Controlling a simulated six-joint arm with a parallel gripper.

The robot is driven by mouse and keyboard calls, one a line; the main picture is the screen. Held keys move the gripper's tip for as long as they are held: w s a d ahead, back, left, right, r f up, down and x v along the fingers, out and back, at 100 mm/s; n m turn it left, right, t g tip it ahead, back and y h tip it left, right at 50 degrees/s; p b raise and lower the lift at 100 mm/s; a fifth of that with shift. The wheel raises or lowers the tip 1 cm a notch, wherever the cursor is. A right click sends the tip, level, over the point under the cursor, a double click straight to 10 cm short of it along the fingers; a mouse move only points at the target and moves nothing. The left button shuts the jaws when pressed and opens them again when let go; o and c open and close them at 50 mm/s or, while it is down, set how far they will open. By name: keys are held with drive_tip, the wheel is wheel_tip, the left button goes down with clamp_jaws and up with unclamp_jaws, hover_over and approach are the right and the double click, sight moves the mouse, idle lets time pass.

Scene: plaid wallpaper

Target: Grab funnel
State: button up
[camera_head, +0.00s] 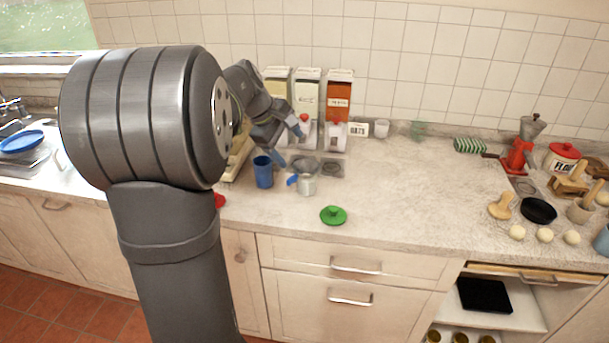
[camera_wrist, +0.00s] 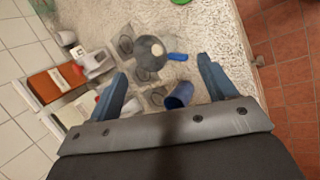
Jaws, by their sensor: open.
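I cannot make out for certain which thing is the funnel. A green round piece with a raised middle (camera_head: 333,215), which could be the funnel or a lid, lies on the counter near its front edge. A bit of green shows at the top edge of the wrist view (camera_wrist: 259,61). My gripper (camera_head: 287,145) is open and empty, with blue fingers, above the counter left of and behind the green piece. In the wrist view my gripper (camera_wrist: 163,88) has its fingers wide apart, pointing towards a grey round container (camera_wrist: 150,52) and a blue cup (camera_wrist: 181,95).
The blue cup (camera_head: 262,172) and the small grey container (camera_head: 306,186) stand close below my gripper. Tall dispensers (camera_head: 337,97) stand against the tiled wall. A red grinder (camera_head: 518,152) and a black bowl (camera_head: 538,211) are at the right. The middle counter is clear.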

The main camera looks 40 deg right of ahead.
wheel_tip(320, 180, up, 3)
drive_tip(key=a+t+y, duration=0.1)
drive_tip(key=y, duration=0.2)
hover_over(294, 176)
drive_tip(key=s+a, duration=0.1)
drive_tip(key=a, duration=0.1)
drive_tip(key=shift+m, duration=0.4)
drive_tip(key=x, duration=0.3)
drive_tip(key=a+x, duration=0.1)
drive_tip(key=x, duration=0.3)
drive_tip(key=a+x, duration=0.1)
drive_tip(key=x, duration=0.3)
drive_tip(key=shift+s+a+f, duration=0.25)
drive_tip(key=shift+s+f, duration=0.15)
drive_tip(key=shift+f, duration=0.05)
drive_tip(key=shift+w+x, duration=0.15)
drive_tip(key=shift+x, duration=1.15)
drive_tip(key=shift+w+x, duration=0.15)
drive_tip(key=shift+x, duration=1.15)
drive_tip(key=shift+d+r, duration=0.1)
drive_tip(key=shift+d, duration=0.1)
drive_tip(key=c, duration=1.3)
